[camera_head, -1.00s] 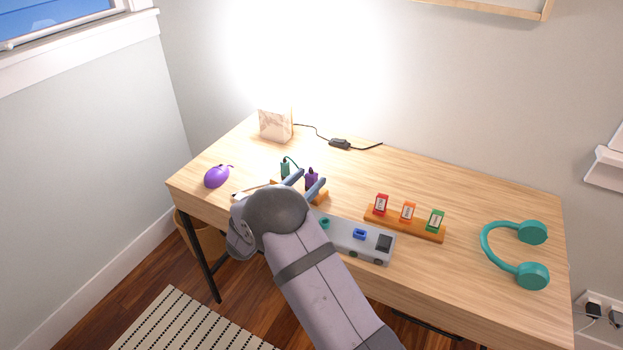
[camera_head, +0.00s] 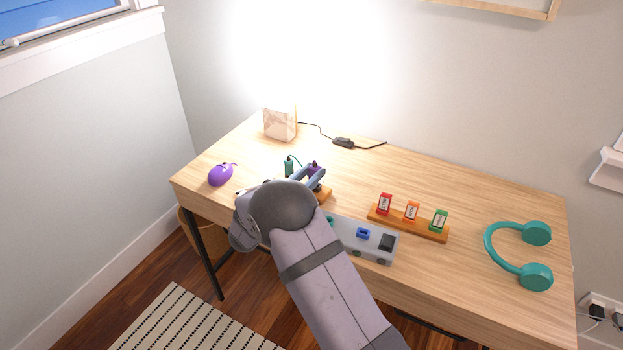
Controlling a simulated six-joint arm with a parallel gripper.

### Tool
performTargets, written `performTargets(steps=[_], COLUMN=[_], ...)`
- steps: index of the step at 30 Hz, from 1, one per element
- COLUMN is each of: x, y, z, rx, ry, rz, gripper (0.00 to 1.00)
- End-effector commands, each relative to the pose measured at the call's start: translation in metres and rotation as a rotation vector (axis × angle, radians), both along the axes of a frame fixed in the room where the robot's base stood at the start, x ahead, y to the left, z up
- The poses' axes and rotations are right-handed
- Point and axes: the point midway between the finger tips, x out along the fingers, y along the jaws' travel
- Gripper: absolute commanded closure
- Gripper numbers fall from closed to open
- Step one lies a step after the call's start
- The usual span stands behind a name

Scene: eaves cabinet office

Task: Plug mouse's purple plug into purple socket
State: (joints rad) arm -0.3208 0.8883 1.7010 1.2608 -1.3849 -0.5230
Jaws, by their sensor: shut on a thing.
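The purple mouse (camera_head: 221,174) lies near the desk's left end. The purple plug (camera_head: 314,165) stands at the wooden plug holder (camera_head: 325,193), and only its top shows. My gripper (camera_head: 315,174) is shut on the purple plug, one finger on each side. The teal-green plug (camera_head: 289,168) stands just left of it with a thin cable. The grey socket strip (camera_head: 376,258) lies at the desk's front, with a blue socket (camera_head: 363,233) and a teal socket (camera_head: 329,220) visible. My arm covers the strip's left end, and no purple socket is in sight.
An orange-brown rack (camera_head: 408,224) with red, orange and green cards stands right of the strip. Teal headphones (camera_head: 521,250) lie at the desk's right. A glowing lamp (camera_head: 281,123) and its cable switch (camera_head: 344,142) are at the back.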

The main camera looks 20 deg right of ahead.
Motion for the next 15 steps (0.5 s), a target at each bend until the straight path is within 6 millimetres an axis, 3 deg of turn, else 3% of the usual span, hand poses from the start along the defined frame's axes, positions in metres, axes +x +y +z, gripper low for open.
performTargets(steps=[9, 15], x=[0.0, 0.0], y=[0.0, 0.0], z=[0.055, 0.076], rx=[0.002, 0.0], ry=[-0.005, -0.002], rz=[0.0, 0.001], gripper=[0.99, 0.99])
